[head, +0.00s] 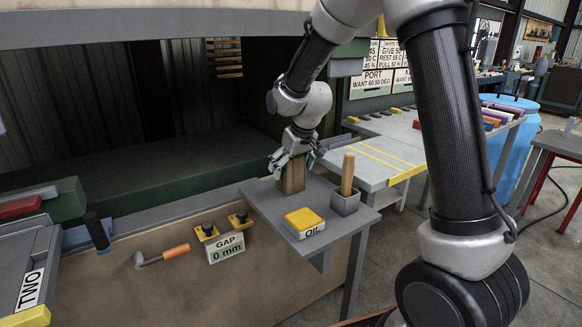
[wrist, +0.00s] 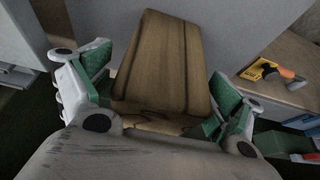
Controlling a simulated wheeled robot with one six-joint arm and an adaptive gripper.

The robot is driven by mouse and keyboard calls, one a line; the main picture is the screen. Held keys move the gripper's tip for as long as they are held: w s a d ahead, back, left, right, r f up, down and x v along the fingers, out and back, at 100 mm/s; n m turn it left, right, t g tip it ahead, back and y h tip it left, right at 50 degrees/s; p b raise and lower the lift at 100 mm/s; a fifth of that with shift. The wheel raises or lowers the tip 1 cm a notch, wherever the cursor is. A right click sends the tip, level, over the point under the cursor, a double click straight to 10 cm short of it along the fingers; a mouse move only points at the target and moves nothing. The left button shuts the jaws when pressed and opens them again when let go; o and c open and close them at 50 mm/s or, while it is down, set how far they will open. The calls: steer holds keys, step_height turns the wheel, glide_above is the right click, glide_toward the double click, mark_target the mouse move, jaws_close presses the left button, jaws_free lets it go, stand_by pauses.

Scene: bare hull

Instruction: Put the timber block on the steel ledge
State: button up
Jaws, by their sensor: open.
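The timber block (head: 291,176) stands upright on a small grey side table (head: 262,205). In the wrist view the brown block (wrist: 160,62) fills the middle, between the green finger pads. My gripper (head: 293,158) is at the block's upper part, pointing down, with its fingers on either side. In the wrist view my gripper (wrist: 162,88) is open, with a narrow gap showing beside the block. A grey ledge (head: 178,206) runs along the top of the pale hull wall, left of the table; I cannot tell if it is the steel ledge.
On the table are a yellow-topped OIL pad (head: 303,222) and a wooden handle (head: 348,174) in a grey cup (head: 344,202). An orange-handled tool (head: 165,255) and a GAP 0 mm sign (head: 226,248) are on the hull wall. A grey bench (head: 375,160) stands right.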

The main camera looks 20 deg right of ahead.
steer(key=v, duration=1.2)
steer(key=s+d+r+m, duration=0.1)
steer(key=s+d, duration=0.3)
steer(key=s, duration=0.6)
steer(key=s+d+r+m+h, duration=0.1)
steer(key=s+d, duration=0.4)
steer(key=s, duration=0.4)
steer(key=s+d+m, duration=0.1)
steer(key=s+d, duration=0.3)
steer(key=s, duration=0.6)
steer(key=shift+s+d+r+m, duration=0.2)
steer(key=shift+s+r+m, duration=0.1)
steer(key=shift+r, duration=0.1)
steer(key=shift+c, duration=0.2)
